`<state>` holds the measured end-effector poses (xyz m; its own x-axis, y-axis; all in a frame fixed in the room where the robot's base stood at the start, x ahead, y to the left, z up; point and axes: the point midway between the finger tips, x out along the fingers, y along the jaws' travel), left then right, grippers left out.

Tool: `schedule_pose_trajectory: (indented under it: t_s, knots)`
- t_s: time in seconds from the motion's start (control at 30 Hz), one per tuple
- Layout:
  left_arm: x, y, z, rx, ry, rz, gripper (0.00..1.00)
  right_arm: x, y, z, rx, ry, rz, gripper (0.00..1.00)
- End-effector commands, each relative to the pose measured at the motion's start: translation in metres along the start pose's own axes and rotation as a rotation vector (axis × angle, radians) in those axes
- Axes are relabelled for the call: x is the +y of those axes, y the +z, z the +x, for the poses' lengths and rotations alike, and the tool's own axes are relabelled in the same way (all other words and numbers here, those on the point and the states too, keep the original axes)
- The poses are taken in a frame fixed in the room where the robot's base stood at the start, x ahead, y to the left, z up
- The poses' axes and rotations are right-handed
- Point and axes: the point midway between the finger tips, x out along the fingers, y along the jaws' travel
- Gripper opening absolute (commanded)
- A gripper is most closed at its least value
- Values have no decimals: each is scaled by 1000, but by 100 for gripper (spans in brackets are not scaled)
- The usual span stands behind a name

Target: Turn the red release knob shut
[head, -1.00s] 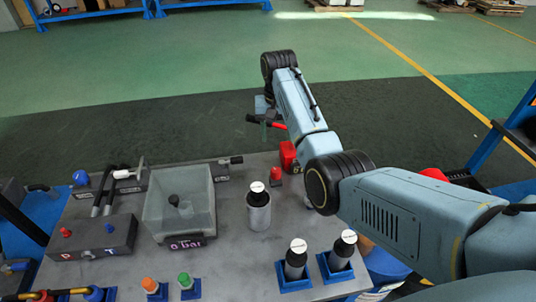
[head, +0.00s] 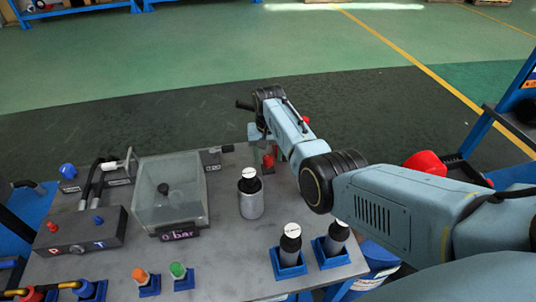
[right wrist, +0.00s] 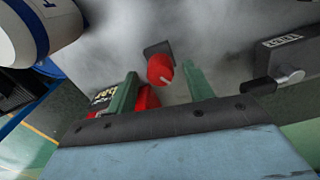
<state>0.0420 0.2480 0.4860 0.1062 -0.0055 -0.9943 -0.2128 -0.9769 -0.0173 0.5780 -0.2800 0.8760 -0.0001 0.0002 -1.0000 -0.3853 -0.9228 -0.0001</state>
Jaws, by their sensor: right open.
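The red release knob (head: 268,161) stands on a small dark base at the far right part of the grey bench top, partly behind my right gripper (head: 258,134) in the head view. In the right wrist view the red knob (right wrist: 160,69) shows a pale line on its face. It lies between the two green fingers of my right gripper (right wrist: 162,76), which are open, with a gap visible on each side. I cannot tell how deep the fingers reach around it. My left gripper is not in view.
A clear box (head: 172,210) with a "0 bar" display stands left of the knob. A grey cylinder with a black neck (head: 251,204) stands just in front. A dark block with a lever (right wrist: 290,62) is beside the knob in the wrist view. A red part (right wrist: 148,98) is near one finger.

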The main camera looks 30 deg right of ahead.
Motion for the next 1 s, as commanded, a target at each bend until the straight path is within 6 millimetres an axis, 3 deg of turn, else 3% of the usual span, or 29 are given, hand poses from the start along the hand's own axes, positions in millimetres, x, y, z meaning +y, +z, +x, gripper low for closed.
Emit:
schedule_pose_trajectory:
  t_s: [0.17, 0.53, 1.0]
  knots:
    - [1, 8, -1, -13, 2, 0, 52, 0, 0, 0, 0, 0, 0, 52]
    - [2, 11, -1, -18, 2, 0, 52, 0, 0, -1, 0, 0, 0, 7]
    - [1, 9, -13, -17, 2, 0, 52, 0, 0, -2, -2, 2, -134, 7]
